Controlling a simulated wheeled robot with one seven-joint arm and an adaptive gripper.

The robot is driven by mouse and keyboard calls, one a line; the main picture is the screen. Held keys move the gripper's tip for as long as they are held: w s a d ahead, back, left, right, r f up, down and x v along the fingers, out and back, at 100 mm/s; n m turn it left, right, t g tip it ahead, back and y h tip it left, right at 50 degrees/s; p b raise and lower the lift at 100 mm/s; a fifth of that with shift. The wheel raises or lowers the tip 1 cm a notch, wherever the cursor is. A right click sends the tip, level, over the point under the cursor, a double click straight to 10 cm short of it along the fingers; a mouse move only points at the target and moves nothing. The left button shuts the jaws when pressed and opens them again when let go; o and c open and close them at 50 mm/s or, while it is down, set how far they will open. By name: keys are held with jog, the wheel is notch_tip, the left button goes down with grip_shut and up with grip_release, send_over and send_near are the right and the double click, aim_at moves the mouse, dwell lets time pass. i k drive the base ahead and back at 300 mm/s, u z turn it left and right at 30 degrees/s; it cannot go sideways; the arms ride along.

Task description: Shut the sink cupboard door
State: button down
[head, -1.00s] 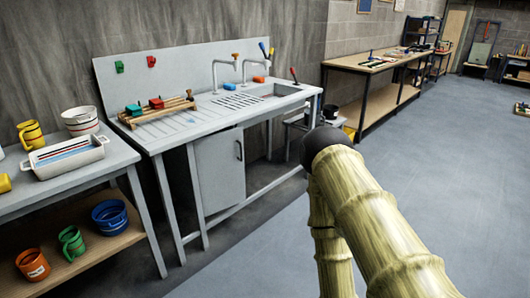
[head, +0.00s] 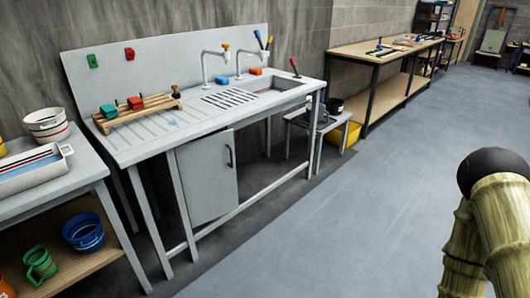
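The sink cupboard door (head: 207,178) is a light grey panel under the left part of the sink unit, in the head view. Its dark upright handle (head: 230,157) is near the right edge. My gripper is not in view. Only part of my arm, bamboo-patterned with a dark rounded joint, shows at the lower right, well apart from the door.
A table (head: 88,170) with a white tray (head: 60,172) and pots stands at the left; a blue pot (head: 84,233) is on its lower shelf. A stool (head: 300,122) and yellow tub (head: 350,135) are right of the sink. Grey floor (head: 340,220) in front is clear.

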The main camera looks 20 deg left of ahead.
aim_at(206, 167)
jog(key=u, duration=0.1)
jog(key=i, duration=0.7)
jog(key=u, duration=0.9)
jog(key=i, duration=0.5)
jog(key=u, duration=0.5)
